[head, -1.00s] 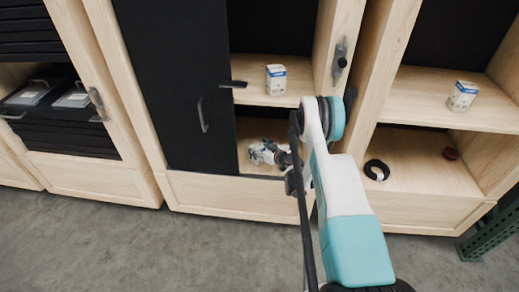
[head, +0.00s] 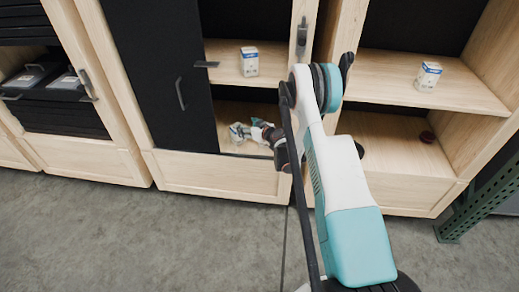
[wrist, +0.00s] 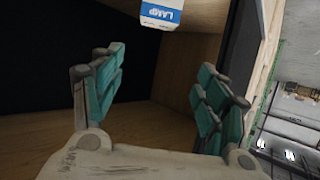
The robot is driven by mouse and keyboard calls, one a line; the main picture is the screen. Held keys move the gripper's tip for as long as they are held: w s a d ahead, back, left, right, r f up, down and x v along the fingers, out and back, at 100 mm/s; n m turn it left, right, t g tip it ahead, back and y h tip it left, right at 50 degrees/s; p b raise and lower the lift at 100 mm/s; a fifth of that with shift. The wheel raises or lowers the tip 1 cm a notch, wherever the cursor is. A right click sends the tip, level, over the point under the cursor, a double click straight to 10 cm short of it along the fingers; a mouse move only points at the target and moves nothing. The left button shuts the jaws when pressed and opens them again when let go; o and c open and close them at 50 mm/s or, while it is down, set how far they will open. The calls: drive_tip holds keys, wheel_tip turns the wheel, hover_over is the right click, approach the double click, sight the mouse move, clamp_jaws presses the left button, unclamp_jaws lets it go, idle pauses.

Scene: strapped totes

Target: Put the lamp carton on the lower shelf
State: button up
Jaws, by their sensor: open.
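In the wrist view a white and blue carton marked LAMP (wrist: 162,14) shows at the top edge, partly cut off. It is beyond my open fingers and not between them. My gripper (wrist: 160,85) has its teal finger pads wide apart with nothing between them. In the head view my gripper (head: 243,132) is inside the lower compartment of the middle cabinet, above or near its lower shelf (head: 232,112). A white and blue carton (head: 249,62) stands on the upper shelf there. A similar carton (head: 428,76) stands on the right cabinet's upper shelf. Their labels are too small to read.
A black door panel (head: 150,70) with a handle covers the middle cabinet's left part. A green metal frame (head: 470,205) stands at right; the floor in front is clear.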

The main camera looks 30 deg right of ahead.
drive_tip(key=s+a+r+g, duration=0.1)
drive_tip(key=s+a+r, duration=0.15)
drive_tip(key=r, duration=0.55)
drive_tip(key=s+a+r+g, duration=0.15)
drive_tip(key=a+r, duration=0.25)
drive_tip(key=r, duration=0.4)
drive_tip(key=s+a+r, duration=0.3)
drive_tip(key=r, duration=0.6)
drive_tip(key=s+a+r+g, duration=0.1)
drive_tip(key=s+a+r, duration=0.2)
drive_tip(key=s+r, duration=0.35)
drive_tip(key=s+a+r+g, duration=0.1)
drive_tip(key=s+a+r, duration=0.2)
drive_tip(key=s, duration=0.6)
drive_tip(key=s+a+m+g+h, duration=0.1)
drive_tip(key=s+m+g+h, duration=0.1)
drive_tip(key=s, duration=2.3)
drive_tip(key=shift+a+f+h, duration=0.25)
drive_tip(key=shift+a+h, duration=0.05)
drive_tip(key=shift+h, duration=0.1)
